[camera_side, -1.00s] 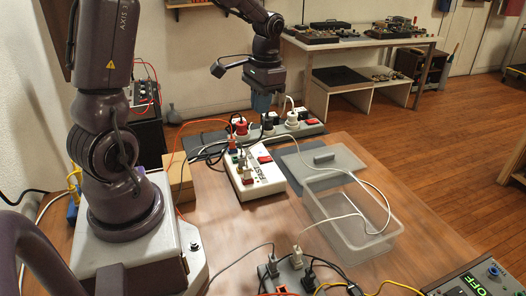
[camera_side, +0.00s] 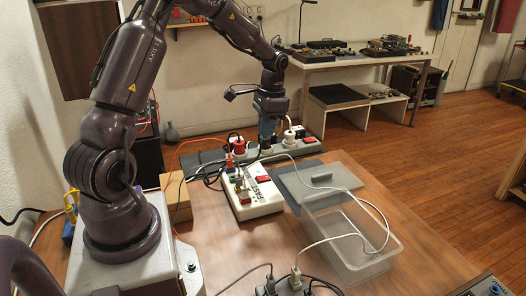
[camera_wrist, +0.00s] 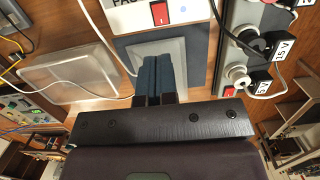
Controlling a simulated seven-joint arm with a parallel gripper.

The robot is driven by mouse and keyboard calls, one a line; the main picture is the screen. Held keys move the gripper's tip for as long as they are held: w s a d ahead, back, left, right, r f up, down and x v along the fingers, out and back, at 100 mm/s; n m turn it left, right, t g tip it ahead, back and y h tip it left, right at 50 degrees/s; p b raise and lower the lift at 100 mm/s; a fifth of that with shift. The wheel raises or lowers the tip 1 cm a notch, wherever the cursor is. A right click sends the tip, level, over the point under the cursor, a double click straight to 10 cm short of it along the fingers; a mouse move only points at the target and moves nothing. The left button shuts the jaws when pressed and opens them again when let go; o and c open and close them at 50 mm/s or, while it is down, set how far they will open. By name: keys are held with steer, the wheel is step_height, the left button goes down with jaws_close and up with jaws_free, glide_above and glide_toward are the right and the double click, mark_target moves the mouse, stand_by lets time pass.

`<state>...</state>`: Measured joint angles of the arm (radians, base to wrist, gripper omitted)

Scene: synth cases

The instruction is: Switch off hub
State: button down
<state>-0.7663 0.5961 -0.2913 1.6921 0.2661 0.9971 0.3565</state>
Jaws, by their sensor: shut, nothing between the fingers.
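My gripper (camera_side: 267,146) has dark blue fingers and points down, behind the box in the side view, in front of the grey power strip. In the wrist view my fingers (camera_wrist: 160,58) are together and empty, over a grey lid. I cannot tell their exact height. I cannot read which unit is labelled hub.
A grey power strip (camera_side: 285,150) with red, black and white plugs and a red switch lies behind. A grey lid (camera_side: 340,185) and a clear bin (camera_side: 345,255) are to the right. Another plugged strip (camera_side: 285,287) is in front. Loose cables cross the table.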

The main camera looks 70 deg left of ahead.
mark_target(260, 177)
steer(key=f, duration=0.4)
steer(key=s+f, duration=0.1)
steer(key=f, duration=0.8)
steer(key=shift+s, duration=0.35)
steer(key=shift+f, duration=0.1)
